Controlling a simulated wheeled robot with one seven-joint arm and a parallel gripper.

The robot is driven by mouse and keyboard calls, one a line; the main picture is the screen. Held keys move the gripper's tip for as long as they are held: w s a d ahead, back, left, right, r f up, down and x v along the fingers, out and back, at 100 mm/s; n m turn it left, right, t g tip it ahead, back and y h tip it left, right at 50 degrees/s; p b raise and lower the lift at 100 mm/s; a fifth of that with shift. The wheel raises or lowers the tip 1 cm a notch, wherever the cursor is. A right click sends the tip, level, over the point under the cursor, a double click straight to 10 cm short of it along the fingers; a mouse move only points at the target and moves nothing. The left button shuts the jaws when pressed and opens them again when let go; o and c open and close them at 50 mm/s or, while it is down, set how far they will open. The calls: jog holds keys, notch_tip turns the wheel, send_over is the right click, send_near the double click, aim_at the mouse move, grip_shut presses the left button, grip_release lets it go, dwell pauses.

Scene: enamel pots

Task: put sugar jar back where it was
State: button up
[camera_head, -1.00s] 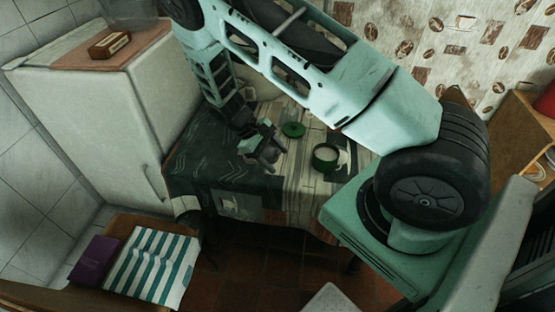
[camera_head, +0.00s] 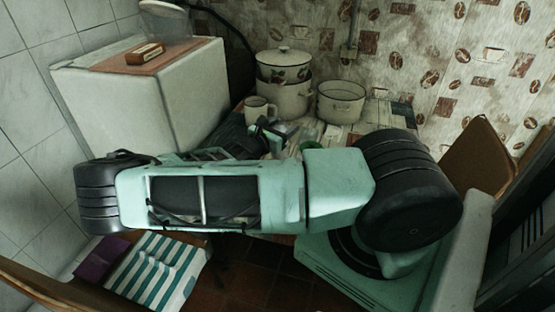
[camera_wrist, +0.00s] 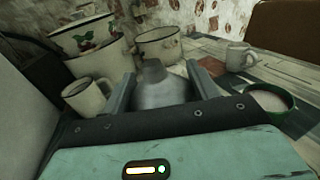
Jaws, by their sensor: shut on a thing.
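My gripper (camera_wrist: 163,84) is shut on a grey jar with a narrower, darker top, which I take to be the sugar jar (camera_wrist: 164,95). The jar sits between the two fingers in the wrist view, and its lower part is hidden by the gripper body. In the head view my gripper (camera_head: 279,134) is over the table, just in front of a white mug and the pots. My own arm covers the front of the table there. Whether the jar touches the table cannot be told.
A white mug (camera_wrist: 86,96) stands close left of my gripper. Stacked enamel pots (camera_head: 283,98) and a wide pot (camera_head: 341,101) stand behind. To the right are a pale cup (camera_wrist: 239,58) and a green-rimmed bowl (camera_wrist: 270,99) with white contents. Some tabletop (camera_wrist: 215,50) between them is clear.

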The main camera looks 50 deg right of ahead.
jog(key=shift+f+p, duration=0.35)
jog(key=shift+f, duration=3.35)
jog(key=shift+f, duration=0.1)
jog(key=o, duration=1.3)
jog(key=shift+c, duration=0.2)
